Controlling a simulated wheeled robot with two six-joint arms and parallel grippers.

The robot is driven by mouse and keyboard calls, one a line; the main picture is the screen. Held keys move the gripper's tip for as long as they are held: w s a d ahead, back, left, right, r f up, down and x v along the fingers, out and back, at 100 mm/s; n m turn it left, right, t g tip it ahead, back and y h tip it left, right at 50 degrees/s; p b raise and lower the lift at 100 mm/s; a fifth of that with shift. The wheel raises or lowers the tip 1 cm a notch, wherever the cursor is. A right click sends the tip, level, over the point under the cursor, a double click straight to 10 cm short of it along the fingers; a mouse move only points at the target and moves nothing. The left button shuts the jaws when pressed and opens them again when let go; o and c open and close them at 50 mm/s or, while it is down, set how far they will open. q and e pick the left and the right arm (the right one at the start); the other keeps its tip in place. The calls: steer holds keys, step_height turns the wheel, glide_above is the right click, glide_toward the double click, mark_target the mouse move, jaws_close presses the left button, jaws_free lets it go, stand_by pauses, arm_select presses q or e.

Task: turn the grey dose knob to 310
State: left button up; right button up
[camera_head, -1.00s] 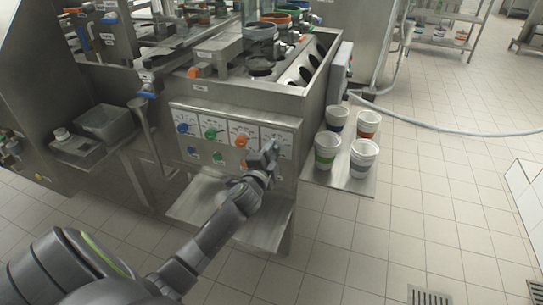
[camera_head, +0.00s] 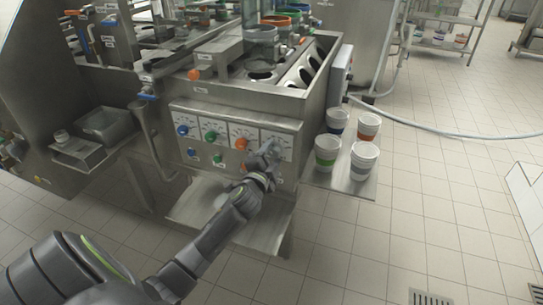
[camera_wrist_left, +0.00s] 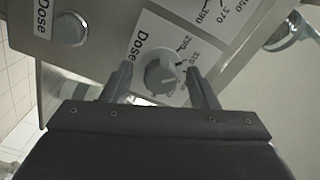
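The grey dose knob (camera_wrist_left: 160,75) sits on a white scale plate marked "Dose" in the left wrist view. A pale mark shows on its lower right side; the small numbers beside it are hard to read. My left gripper (camera_wrist_left: 162,84) is open, with one finger on each side of the knob and a visible gap to the right finger. My right gripper is not in view.
A blue knob (camera_head: 183,130), a green knob (camera_head: 211,136) and an orange knob (camera_head: 241,143) sit left of my gripper. Several cups stand on a side shelf (camera_head: 345,184) to the right. A steel tray (camera_head: 190,207) lies below the panel. Open floor lies to the right.

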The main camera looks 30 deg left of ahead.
arm_select(q)
steer(key=v, duration=1.7)
steer(key=shift+s, duration=0.2)
